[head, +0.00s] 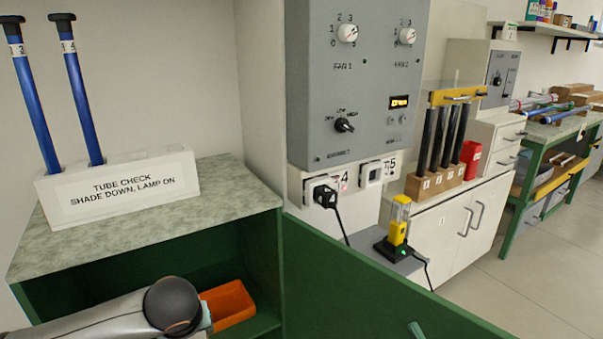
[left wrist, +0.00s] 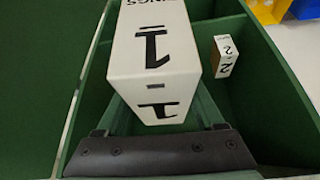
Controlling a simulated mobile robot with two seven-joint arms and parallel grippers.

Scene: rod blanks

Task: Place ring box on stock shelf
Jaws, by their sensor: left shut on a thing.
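In the left wrist view, my left gripper (left wrist: 160,106) is shut on a white ring box (left wrist: 150,73) with a black "1" on two faces and partly cut-off "RINGS" lettering. The box is inside or over green-walled compartments (left wrist: 230,105); I cannot tell whether it touches a surface below. A smaller box (left wrist: 226,57) marked "2" stands to its right, apart from it. In the head view, my left arm enters at the bottom left, by the open front of a green cabinet (head: 260,240); the held box is hidden there. My right gripper is not seen.
An orange bin (head: 228,304) sits inside the cabinet beside my left arm. A green panel (head: 340,285) extends to the right. The cabinet top holds a white tube-check block (head: 118,188) with two blue tubes. A yellow bin (left wrist: 266,10) shows at upper right.

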